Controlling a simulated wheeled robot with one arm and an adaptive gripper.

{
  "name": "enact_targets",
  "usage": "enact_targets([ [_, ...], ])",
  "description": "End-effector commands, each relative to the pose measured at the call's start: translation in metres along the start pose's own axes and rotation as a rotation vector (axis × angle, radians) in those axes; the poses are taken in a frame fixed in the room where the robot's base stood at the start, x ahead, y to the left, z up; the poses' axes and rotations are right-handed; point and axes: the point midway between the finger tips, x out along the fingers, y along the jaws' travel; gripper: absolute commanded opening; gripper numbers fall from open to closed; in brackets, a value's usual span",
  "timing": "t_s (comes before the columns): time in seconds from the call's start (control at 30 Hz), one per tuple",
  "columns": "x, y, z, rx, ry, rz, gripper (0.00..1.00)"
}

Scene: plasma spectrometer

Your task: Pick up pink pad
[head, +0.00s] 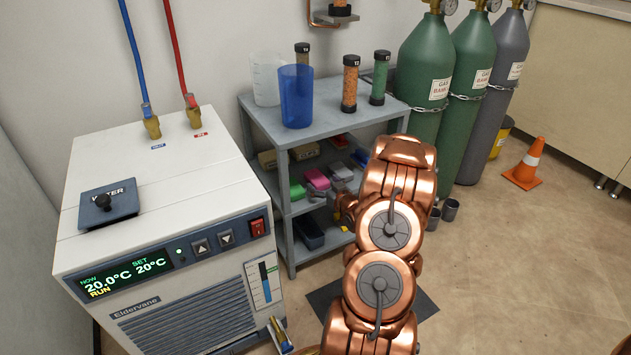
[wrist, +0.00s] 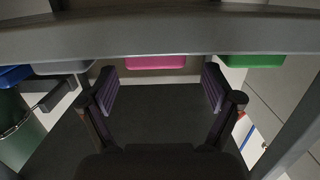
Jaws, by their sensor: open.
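The pink pad (head: 317,179) lies on the middle shelf of the grey shelf unit, just right of a green piece. In the wrist view the pink pad (wrist: 155,62) shows as a pink strip under a grey shelf edge, centred across the gap between my fingers. My gripper (wrist: 160,88) is open and empty, with one finger on each side of that gap. The pad appears beyond the fingertips and apart from them. In the head view my copper arm hides most of my gripper and the shelf's right part.
The grey shelf unit (head: 265,120) holds beakers and capped tubes on top. A green piece (wrist: 252,61) and a grey piece (wrist: 62,67) flank the pad. The chiller (head: 160,210) stands left of the shelf; gas cylinders (head: 425,75) stand right. Open floor lies right.

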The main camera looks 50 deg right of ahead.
Motion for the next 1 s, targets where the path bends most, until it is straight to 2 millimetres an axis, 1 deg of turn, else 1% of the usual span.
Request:
enact_targets([
  [0.17,0.011,0.000,0.003,-0.001,-0.001,-0.001,0.90],
  [0.33,0.030,0.004,0.009,0.000,-0.003,0.000,0.90],
  [0.5,0.050,0.006,0.007,0.000,0.000,0.002,0.90],
  [0.6,0.054,0.007,0.007,0.003,-0.003,0.004,0.90],
  [0.77,0.053,0.007,0.006,0.003,-0.003,0.004,0.90],
  [0.87,0.053,0.007,0.006,0.003,-0.003,0.004,0.81],
  [1.0,0.053,0.007,0.006,0.002,-0.003,0.004,0.67],
])
